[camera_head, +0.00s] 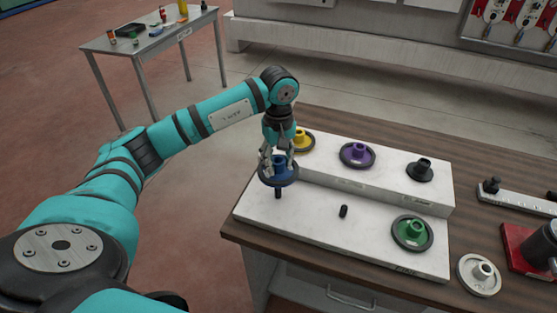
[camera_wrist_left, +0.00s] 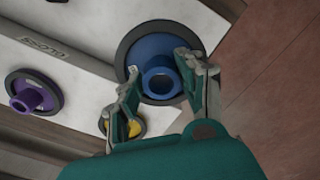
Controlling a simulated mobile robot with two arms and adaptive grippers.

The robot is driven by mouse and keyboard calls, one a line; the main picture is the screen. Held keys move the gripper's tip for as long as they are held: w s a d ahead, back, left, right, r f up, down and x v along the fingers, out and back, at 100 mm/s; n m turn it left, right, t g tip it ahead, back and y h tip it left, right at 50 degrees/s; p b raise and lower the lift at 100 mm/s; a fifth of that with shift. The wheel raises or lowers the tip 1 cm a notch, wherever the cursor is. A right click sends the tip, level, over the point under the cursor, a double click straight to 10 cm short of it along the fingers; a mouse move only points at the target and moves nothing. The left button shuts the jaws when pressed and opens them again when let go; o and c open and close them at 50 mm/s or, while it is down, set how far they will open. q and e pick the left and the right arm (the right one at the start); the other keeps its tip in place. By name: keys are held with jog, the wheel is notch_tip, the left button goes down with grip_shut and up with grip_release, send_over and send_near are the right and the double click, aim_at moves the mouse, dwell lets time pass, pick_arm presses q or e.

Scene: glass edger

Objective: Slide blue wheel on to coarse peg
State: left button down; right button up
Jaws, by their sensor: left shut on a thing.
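The blue wheel (camera_head: 278,178) has a dark rim and a blue hub. My left gripper (camera_head: 277,160) is shut on it from above and holds it level over the front left of the white stepped board (camera_head: 310,222). In the left wrist view the fingers (camera_wrist_left: 160,90) stand either side of the blue hub (camera_wrist_left: 160,80). A dark upright peg (camera_head: 278,193) shows directly under the blue wheel; whether its tip is inside the hub is hidden. Another short dark peg (camera_head: 343,211) stands bare to the right. I cannot read which peg is coarse. My right gripper is not in view.
The upper step holds a yellow wheel (camera_head: 303,141), a purple wheel (camera_head: 357,155) and a dark one (camera_head: 420,169). A green wheel (camera_head: 412,233) sits on the lower step. A pale wheel (camera_head: 479,275) and a red-based device (camera_head: 530,248) are at the right.

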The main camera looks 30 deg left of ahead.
aim_at(279, 174)
pick_arm(q)
jog(key=shift+f+b, duration=2.05)
jog(key=shift+f, duration=0.65)
jog(key=shift+b, duration=0.6)
jog(key=shift+f+b, duration=0.3)
jog(key=shift+f, duration=0.05)
jog(key=shift+f+b, duration=1.7)
jog(key=shift+f, duration=0.35)
jog(key=c, duration=0.7)
grip_release()
